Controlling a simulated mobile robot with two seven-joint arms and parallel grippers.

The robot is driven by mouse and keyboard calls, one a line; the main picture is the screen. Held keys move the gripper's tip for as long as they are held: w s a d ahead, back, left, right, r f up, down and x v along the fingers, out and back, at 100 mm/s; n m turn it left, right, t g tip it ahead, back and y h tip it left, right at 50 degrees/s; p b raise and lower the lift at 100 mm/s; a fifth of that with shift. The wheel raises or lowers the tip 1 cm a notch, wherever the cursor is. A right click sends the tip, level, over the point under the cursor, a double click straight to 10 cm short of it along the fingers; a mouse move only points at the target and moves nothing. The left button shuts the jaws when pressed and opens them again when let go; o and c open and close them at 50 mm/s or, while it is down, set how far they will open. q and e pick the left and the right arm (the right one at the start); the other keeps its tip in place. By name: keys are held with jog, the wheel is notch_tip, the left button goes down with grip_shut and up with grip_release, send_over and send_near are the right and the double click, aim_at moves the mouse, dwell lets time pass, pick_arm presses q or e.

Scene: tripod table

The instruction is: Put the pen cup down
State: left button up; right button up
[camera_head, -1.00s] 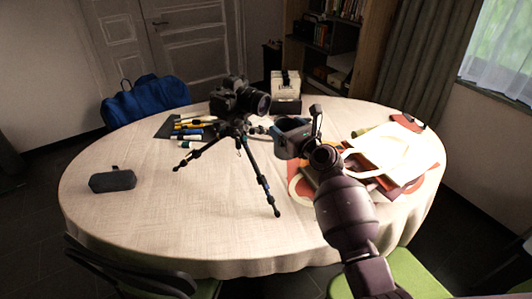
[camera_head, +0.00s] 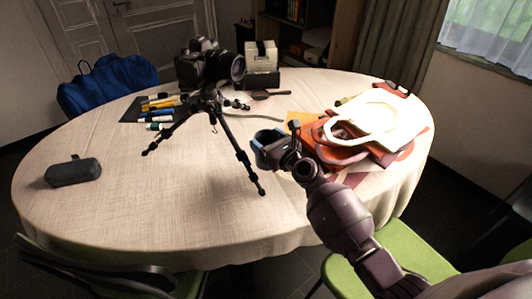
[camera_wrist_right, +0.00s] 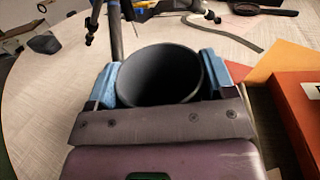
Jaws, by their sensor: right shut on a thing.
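The pen cup (camera_wrist_right: 160,76) is a dark, round, open-topped cup, and it looks empty in the right wrist view. My right gripper (camera_head: 268,148) is shut on the cup, with a blue-padded finger on each side of it. In the head view the cup is mostly hidden by the gripper, to the right of the tripod's front leg. The cup appears roughly upright over the table (camera_head: 100,215); I cannot tell whether its base touches the cloth. My left gripper is not in view.
A camera (camera_head: 205,66) stands on a tripod (camera_head: 240,155) just left of the gripper. Markers (camera_head: 160,112), a magnifying glass (camera_head: 270,94) and a white box (camera_head: 262,60) are behind. A dark case (camera_head: 72,172) lies left; the front left is clear.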

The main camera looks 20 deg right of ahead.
notch_tip(320, 180, down, 4)
jog(key=shift+f+b, duration=0.15)
jog(key=shift+b, duration=1.1)
jog(key=shift+f, duration=0.2)
jog(key=shift+r, duration=0.35)
jog(key=shift+f, duration=0.25)
jog(key=o, duration=1)
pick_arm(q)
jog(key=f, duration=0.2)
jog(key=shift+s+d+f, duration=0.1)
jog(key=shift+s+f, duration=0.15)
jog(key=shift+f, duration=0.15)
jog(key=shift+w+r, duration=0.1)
pick_arm(e)
jog(key=shift+r, duration=0.1)
